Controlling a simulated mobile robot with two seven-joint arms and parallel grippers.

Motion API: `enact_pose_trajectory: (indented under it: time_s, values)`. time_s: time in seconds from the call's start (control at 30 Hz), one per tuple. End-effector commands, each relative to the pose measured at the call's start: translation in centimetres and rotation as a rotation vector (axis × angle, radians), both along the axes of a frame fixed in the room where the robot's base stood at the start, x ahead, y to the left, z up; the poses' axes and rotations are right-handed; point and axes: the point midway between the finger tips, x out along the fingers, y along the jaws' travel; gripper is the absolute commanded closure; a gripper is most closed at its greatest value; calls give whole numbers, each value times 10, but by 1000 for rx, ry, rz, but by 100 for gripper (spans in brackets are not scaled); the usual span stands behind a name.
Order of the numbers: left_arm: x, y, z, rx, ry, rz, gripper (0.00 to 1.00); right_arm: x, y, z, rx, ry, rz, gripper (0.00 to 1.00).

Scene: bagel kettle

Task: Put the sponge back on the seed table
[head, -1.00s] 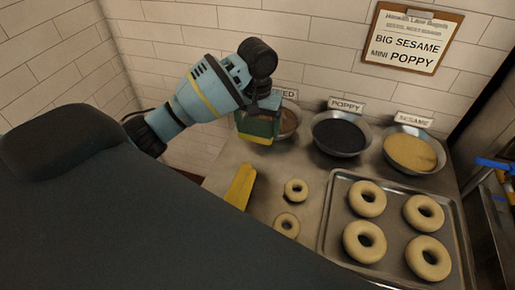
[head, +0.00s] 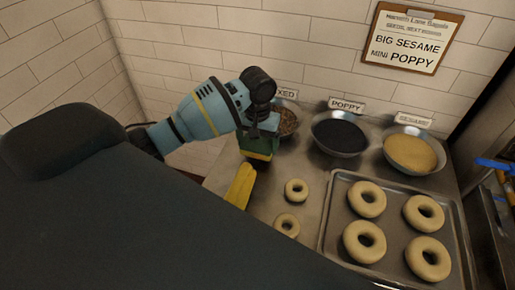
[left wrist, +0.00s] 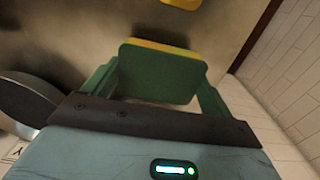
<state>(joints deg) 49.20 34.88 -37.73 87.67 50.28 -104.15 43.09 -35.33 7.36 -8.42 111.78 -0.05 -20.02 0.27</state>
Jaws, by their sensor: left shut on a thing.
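The green sponge with a yellow layer (head: 257,155) is held in my left gripper (head: 262,144), over the left part of the steel seed table (head: 262,208). In the left wrist view the sponge (left wrist: 160,72) sits squarely between the two green fingers, its broad green face showing and a yellow strip along its far edge. I cannot tell whether its underside touches the table. My right gripper is not in view.
A yellow object (head: 240,186) lies just in front of the sponge. Bowls of mixed (head: 287,121), poppy (head: 339,133) and sesame (head: 410,152) seeds stand behind. Two small bagels (head: 296,190) lie on the table; a tray (head: 327,238) holds several large ones.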

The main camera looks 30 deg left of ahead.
Motion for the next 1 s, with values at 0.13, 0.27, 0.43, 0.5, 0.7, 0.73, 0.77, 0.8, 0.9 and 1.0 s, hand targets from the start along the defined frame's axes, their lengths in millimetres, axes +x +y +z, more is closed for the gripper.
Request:
enact_pose_trajectory:
  time_s: [0.13, 0.27, 0.43, 0.5, 0.7, 0.73, 0.77, 0.8, 0.9, 1.0]
  values:
    - [-1, 0, -22, -1, 3, 1, 36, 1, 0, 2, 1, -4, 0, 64]
    - [0, 0, -30, 0, -1, 1, 36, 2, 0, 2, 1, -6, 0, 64]
    - [0, 0, -30, 0, 0, 0, 36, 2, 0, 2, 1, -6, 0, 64]
    - [0, 0, -31, 0, 0, 0, 36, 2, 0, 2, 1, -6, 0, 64]
    - [0, 0, -33, 0, 0, 0, 6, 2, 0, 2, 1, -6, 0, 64]
    - [0, 0, -33, 0, 0, 0, 2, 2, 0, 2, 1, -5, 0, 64]
    - [0, 0, -33, 0, 0, 0, 0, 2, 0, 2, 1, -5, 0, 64]
    - [0, 0, -33, 0, 0, 0, 0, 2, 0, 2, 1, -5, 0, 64]
    - [0, 0, -33, 0, 0, 0, 0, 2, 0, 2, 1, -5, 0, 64]
    - [0, 0, -31, -1, 0, 0, 0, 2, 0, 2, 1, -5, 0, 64]
